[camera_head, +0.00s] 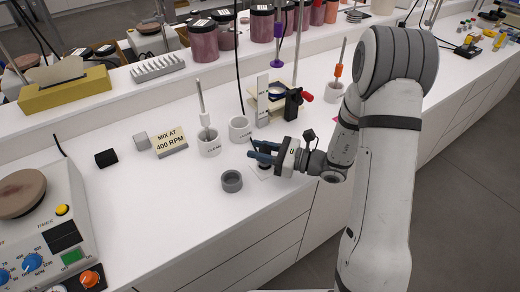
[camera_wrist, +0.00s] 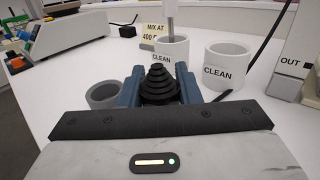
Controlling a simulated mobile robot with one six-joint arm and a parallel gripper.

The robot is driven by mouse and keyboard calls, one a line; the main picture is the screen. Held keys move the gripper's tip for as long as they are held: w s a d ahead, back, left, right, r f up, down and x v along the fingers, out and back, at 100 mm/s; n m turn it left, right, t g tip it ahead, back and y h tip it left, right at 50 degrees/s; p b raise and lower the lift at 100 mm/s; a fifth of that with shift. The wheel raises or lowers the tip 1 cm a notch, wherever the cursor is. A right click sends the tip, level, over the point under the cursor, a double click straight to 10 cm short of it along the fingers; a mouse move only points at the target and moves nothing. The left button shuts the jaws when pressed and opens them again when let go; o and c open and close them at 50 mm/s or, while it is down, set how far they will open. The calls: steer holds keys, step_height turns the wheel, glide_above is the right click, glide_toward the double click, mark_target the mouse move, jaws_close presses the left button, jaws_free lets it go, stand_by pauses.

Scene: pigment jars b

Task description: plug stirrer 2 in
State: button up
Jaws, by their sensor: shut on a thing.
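My gripper (camera_head: 262,155) is low over the bench, its blue fingers shut on a black stepped cone (camera_wrist: 158,85). In the wrist view the cone stands between the fingers, narrow end up; its underside is hidden. A stirrer with a round brown top (camera_head: 22,193), blue knobs and an orange knob stands at the left edge of the head view. I cannot read a number on it, so I cannot tell whether it is stirrer 2. A black block (camera_head: 106,158) lies between it and the sign; I cannot tell whether it is a plug. No socket is clearly recognisable.
A grey ring-shaped cup (camera_head: 232,182) stands just left of my fingers. Two white cups marked CLEAN (camera_wrist: 172,52) (camera_wrist: 228,68) stand behind them, the left one holding a rod. A "MIX AT 400 RPM" sign (camera_head: 170,141) stands farther left.

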steer(key=shift+f+b, duration=0.75)
steer(key=shift+f, duration=0.25)
steer(key=o, duration=1.1)
steer(key=shift+c, duration=0.2)
steer(key=b+v, duration=0.1)
steer(key=v, duration=0.6)
steer(key=shift+s+d+r, duration=0.1)
steer(key=shift+d, duration=0.25)
